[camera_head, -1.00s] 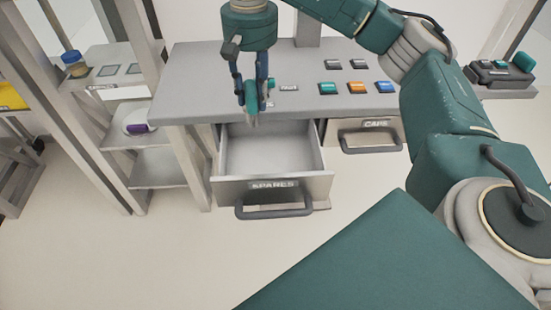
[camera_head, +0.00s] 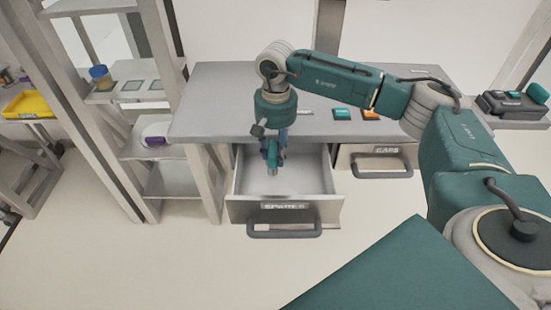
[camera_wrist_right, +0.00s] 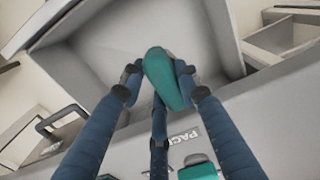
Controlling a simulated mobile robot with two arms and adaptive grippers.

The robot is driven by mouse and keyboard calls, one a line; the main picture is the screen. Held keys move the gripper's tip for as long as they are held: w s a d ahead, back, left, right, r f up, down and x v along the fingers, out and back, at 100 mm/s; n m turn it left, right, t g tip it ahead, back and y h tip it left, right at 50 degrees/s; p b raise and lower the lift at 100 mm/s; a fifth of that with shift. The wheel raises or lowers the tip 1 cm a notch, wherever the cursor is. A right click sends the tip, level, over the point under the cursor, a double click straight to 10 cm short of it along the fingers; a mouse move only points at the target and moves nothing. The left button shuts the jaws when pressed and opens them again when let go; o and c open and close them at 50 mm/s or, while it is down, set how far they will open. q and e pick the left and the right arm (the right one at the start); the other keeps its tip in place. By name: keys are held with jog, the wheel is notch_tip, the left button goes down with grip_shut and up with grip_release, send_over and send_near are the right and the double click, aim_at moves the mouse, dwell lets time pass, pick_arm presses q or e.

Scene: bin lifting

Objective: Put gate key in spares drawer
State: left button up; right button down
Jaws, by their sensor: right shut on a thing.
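The gate key looks like a teal, rounded piece with a greyish end (camera_head: 272,160); in the right wrist view the teal piece (camera_wrist_right: 163,78) sits between the fingertips. My right gripper (camera_head: 273,152) is shut on it, pointing down over the spares drawer. The spares drawer (camera_head: 286,212), labelled SPARES, is pulled open, and its visible interior is empty. It also shows in the right wrist view (camera_wrist_right: 205,22). The key appears above the drawer floor; its exact height is hard to tell. My left gripper is not in view.
The bench top (camera_head: 215,100) carries several coloured and grey blocks behind my right arm. A shut drawer labelled CAPS (camera_head: 380,160) is to the right. Floor in front is clear.

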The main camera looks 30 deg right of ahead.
notch_tip(320, 180, down, 4)
jog(key=shift+r+p, duration=0.2)
jog(key=shift+p, duration=0.35)
jog(key=shift+f, duration=0.25)
jog(key=shift+f, duration=0.2)
jog(key=c, duration=1.3)
grip_release()
jog(key=shift+o, duration=0.2)
jog(key=shift+r, duration=0.15)
